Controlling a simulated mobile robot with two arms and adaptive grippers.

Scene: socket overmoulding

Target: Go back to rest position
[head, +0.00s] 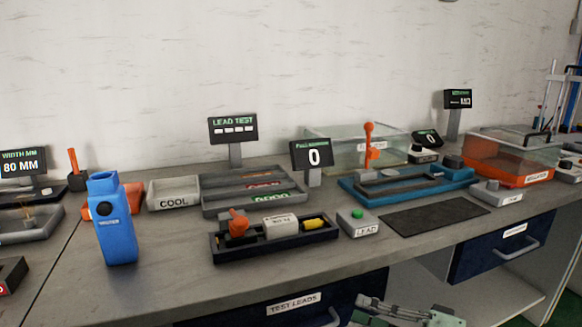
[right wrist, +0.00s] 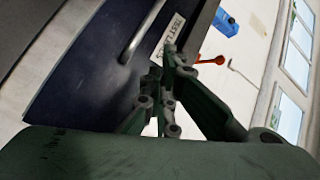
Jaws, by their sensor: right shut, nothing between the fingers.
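My right gripper (head: 405,314) shows at the bottom edge of the head view, in front of the bench and below its top, right of the drawer labelled TEST LEADS (head: 292,302). In the right wrist view its fingers (right wrist: 165,75) are together with nothing between them. Behind them in that view are the dark blue drawer front with its label (right wrist: 168,36) and metal handle (right wrist: 143,32). The gripper appears apart from the drawer. My left gripper is in neither view.
The grey bench top (head: 165,275) holds a blue bottle-shaped unit (head: 112,225), a dark tray (head: 275,240) with several items, a LEAD button box (head: 359,223), a black mat (head: 434,215) and a blue fixture (head: 405,187). A second drawer (head: 500,246) is at right.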

